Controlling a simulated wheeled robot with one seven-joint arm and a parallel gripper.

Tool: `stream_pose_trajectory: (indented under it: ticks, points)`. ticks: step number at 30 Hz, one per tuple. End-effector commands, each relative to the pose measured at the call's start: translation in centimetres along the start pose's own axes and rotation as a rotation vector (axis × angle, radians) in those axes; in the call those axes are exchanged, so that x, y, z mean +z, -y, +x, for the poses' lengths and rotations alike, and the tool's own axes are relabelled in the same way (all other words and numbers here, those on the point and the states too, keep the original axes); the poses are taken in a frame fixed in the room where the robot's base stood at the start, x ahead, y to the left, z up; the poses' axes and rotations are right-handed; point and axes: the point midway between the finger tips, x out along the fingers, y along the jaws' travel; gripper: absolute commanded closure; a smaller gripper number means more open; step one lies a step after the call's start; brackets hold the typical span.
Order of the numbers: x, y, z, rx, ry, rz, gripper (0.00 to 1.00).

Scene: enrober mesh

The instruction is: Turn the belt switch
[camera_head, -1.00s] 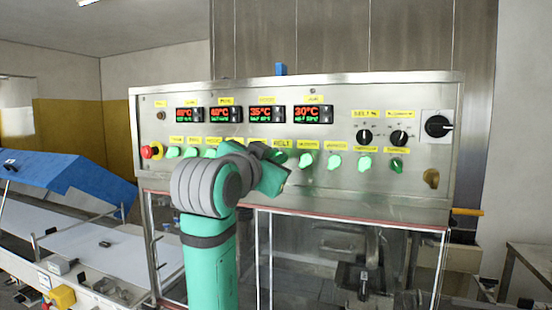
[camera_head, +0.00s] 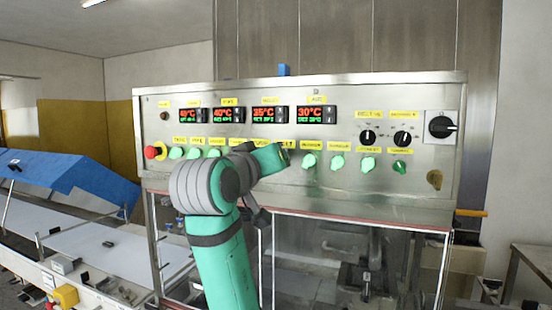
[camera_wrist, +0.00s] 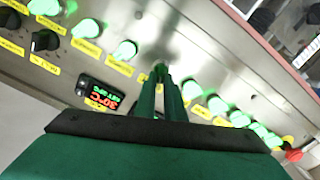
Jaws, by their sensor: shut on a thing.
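The belt switch (camera_wrist: 160,69) is a small green knob in the row of lit green knobs on the steel control panel. A yellow label (camera_head: 284,145), partly covered, sits just above its place in the head view. My gripper (camera_wrist: 163,76) points straight at the panel in the wrist view. Its two narrow green fingers are close together, shut on the belt switch, and cover most of it. How far the knob is turned cannot be made out. In the head view my wrist hides the switch and the fingertips.
Other green knobs (camera_head: 309,161) stand close on both sides. A red emergency button (camera_head: 152,152) is at the panel's left end, black rotary knobs (camera_head: 440,127) at the right. Red temperature displays (camera_head: 310,115) sit above. A blue-covered conveyor (camera_head: 65,178) stands at left.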

Motion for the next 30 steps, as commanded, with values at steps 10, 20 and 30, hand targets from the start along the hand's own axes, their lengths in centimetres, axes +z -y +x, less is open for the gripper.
stream_pose_trajectory:
  ticks: [10, 20, 30]
  points:
    - [0.07, 0.15, 0.10, -0.001, 0.002, -0.115, 1.00]
    - [0.07, 0.21, 0.05, -0.001, 0.002, -0.129, 1.00]
    - [0.06, 0.16, 0.04, -0.001, 0.001, -0.128, 0.72]
